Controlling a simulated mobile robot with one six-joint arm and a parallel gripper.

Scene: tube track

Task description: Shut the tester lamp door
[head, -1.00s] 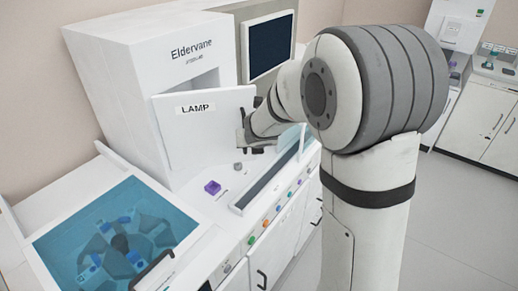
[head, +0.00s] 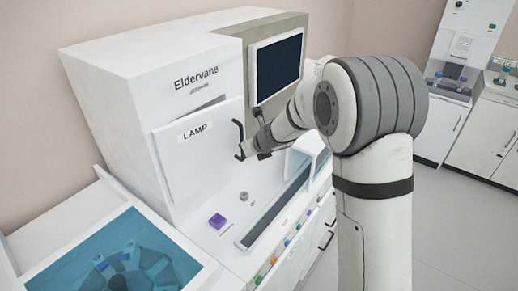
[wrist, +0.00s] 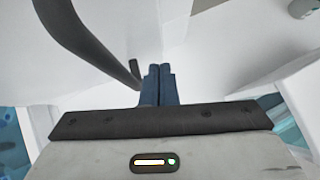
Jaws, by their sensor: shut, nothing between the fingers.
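The tester lamp door (head: 198,152) is a white panel labelled LAMP on the front of the white Eldervane tester (head: 150,85). It stands slightly ajar, with a dark gap above its top edge. Its dark bar handle (head: 239,139) is at its right edge and also shows in the wrist view (wrist: 88,42). My gripper (head: 250,150) is by the handle at the door's right edge. In the wrist view its blue fingers (wrist: 158,70) are together and empty, beside the handle. I cannot tell whether they touch the door.
A screen (head: 278,63) is right of the door. Below are a purple block (head: 217,221), a small grey knob (head: 244,196) and a long tray (head: 275,205). A blue-covered carousel (head: 125,255) is at front left. Open floor (head: 455,230) lies to the right.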

